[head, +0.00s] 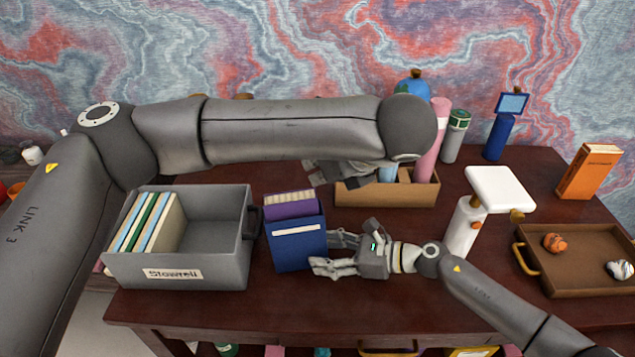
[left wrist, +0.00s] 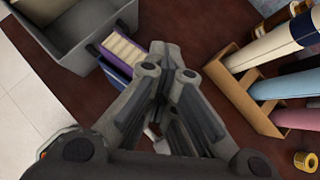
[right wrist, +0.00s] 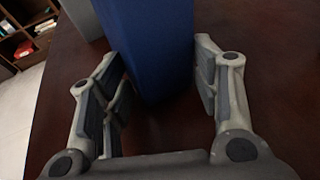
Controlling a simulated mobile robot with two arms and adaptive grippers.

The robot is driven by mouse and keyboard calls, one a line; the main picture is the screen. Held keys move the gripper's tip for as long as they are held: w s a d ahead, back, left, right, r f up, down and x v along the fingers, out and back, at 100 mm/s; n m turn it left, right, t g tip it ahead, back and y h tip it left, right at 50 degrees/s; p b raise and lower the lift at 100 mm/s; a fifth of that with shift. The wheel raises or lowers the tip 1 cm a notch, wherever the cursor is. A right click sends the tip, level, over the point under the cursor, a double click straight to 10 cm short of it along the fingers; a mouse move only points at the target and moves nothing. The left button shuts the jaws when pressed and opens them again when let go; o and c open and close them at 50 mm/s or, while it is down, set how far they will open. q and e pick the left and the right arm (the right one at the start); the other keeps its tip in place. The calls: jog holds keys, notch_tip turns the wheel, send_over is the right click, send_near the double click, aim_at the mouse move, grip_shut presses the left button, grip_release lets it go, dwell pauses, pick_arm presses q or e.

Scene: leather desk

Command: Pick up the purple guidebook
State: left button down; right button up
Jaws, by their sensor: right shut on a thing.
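The purple guidebook (head: 291,209) stands upright in an open-topped blue case (head: 299,249), its top part sticking out above the rim. It also shows in the left wrist view (left wrist: 117,47). My right gripper (head: 322,254) is low at the right side of the case. In the right wrist view its fingers stand on either side of the blue case (right wrist: 150,50), shut on it. My left gripper (head: 318,175) is above and behind the guidebook, partly hidden by my left arm. In the left wrist view its fingertips (left wrist: 166,58) are together, with nothing seen between them.
A grey bin (head: 195,271) with several upright books stands just left of the case. A wooden box (head: 375,194) with rolls is behind. A white-topped stand (head: 463,228) and a brown tray (head: 590,288) are to the right. An orange book (head: 590,171) stands at the far right.

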pick_arm(q)
jog(key=shift+w+r, duration=0.1)
jog(key=shift+c, duration=2.2)
grip_release()
jog(key=shift+d+r, duration=0.1)
